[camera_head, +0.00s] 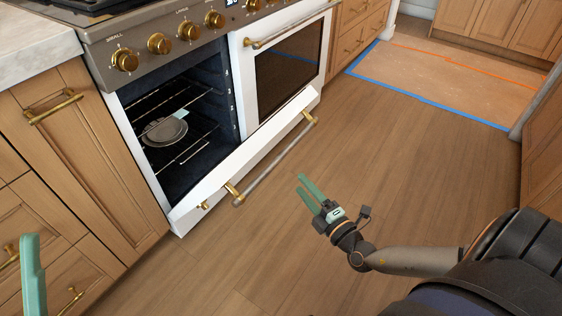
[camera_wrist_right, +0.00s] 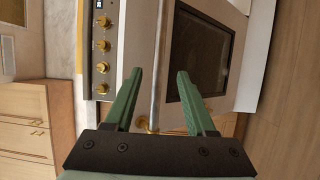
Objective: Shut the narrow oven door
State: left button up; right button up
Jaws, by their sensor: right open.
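The narrow oven compartment (camera_head: 195,130) at the left of the range stands open, with its dark inside and racks in view. A white panel (camera_head: 246,160) with a grey bar handle (camera_head: 272,164) on gold mounts juts out low in front; I cannot tell for sure whether it is the narrow door. My right gripper (camera_head: 299,184) is open and empty, right of that handle and apart from it. In the right wrist view a bar (camera_wrist_right: 158,60) appears between my open fingers, with no visible contact. One green finger of my left gripper (camera_head: 33,275) shows at lower left.
A wider oven door (camera_head: 288,66) with a dark window is at the right. A round pan (camera_head: 165,132) sits on a rack inside. Gold knobs (camera_head: 159,43) line the front. Wooden cabinets (camera_head: 90,165) stand at the left.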

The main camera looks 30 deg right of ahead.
aim_at(279, 156)
jog(key=w, duration=0.4)
jog(key=w+b, duration=0.1)
jog(key=w, duration=0.7)
jog(key=shift+r, duration=0.3)
grip_shut()
dwell(0.8)
